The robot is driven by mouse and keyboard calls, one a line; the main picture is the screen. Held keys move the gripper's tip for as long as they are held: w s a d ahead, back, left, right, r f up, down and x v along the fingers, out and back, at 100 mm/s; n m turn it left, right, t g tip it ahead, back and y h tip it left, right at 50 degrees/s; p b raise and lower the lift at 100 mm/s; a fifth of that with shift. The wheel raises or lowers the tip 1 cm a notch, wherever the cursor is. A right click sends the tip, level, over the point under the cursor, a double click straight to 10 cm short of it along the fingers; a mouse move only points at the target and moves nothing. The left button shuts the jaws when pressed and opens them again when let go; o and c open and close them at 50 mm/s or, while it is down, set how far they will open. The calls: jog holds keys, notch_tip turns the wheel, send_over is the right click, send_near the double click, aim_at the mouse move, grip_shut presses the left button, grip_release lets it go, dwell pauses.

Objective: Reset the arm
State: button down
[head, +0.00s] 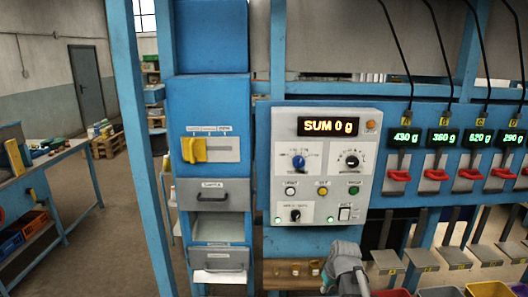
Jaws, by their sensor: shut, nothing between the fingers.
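Part of my arm (345,268), grey and rounded, rises from the bottom edge right of centre, in front of the lower bench. I cannot make out any gripper fingers on it, so my gripper is not seen. The blue station stands ahead. Its grey control panel (327,165) has a lit display (328,126) reading SUM 0 g, a blue knob (298,161), black knobs and several small buttons.
A blue cabinet (211,113) with a yellow slider (193,150) and drawers stands left of the panel. Weight displays (406,136) with red handles (399,175) line the right. Coloured bins (487,289) sit below. A workbench (45,160) stands far left; open floor lies between.

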jog(key=s+a+f+m+g+h+b, duration=0.1)
jog(key=s+a+f+m+g+b, duration=0.1)
jog(key=s, duration=0.9)
jog(key=shift+s+a+f+m+h, duration=0.15)
jog(key=shift+a+f+m+h, duration=0.3)
jog(key=shift+f, duration=0.25)
